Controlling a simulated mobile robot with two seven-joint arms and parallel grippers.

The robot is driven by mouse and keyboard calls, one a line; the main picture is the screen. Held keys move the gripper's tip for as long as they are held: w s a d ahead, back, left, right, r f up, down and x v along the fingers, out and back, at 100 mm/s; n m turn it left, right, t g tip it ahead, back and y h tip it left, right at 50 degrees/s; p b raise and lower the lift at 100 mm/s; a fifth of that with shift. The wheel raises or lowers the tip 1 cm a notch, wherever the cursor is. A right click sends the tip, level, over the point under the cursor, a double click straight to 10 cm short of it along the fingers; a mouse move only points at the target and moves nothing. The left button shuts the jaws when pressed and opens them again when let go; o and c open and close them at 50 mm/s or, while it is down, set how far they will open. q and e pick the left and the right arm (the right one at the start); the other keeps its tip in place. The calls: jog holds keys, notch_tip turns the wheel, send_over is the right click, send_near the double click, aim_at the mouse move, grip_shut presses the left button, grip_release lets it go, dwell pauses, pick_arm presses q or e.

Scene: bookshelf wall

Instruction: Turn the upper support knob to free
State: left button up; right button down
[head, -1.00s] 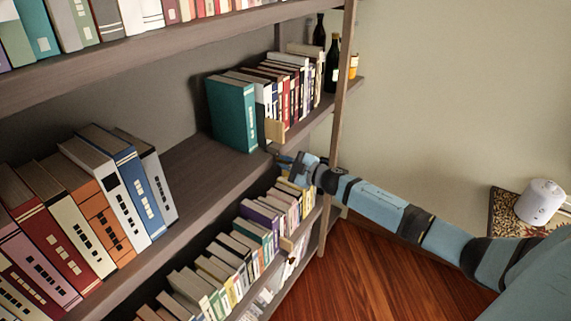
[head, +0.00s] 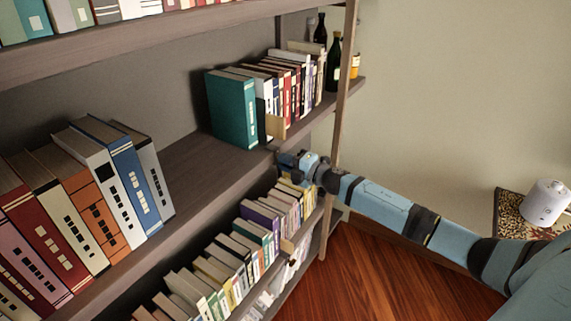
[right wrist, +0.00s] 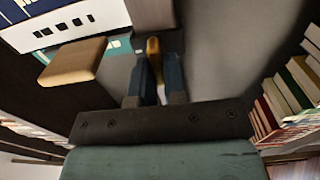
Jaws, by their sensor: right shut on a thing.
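My right gripper (head: 279,160) reaches to the front edge of the middle shelf, just below the teal book. In the right wrist view its two dark fingers (right wrist: 154,82) are shut on a narrow wooden piece, which looks like the upper support knob (right wrist: 154,52). Its lower part is hidden between the fingers. A wider wooden block (right wrist: 72,62) sits beside it, apart from the fingers. In the head view a wooden block (head: 275,128) shows against the books above the gripper; the gripped knob is too small to make out there. My left gripper is not in view.
The teal book (head: 232,108) and a row of books stand just above my gripper. A shelf post (head: 343,100) and dark bottles (head: 333,65) are to the right. Books fill the lower shelf (head: 235,250). A white device (head: 546,203) stands far right.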

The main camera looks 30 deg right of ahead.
dwell(0.3)
jog(key=c, duration=1.2)
grip_release()
jog(key=b+v, duration=0.2)
jog(key=v, duration=1.1)
jog(key=shift+s, duration=0.35)
jog(key=shift+d, duration=0.1)
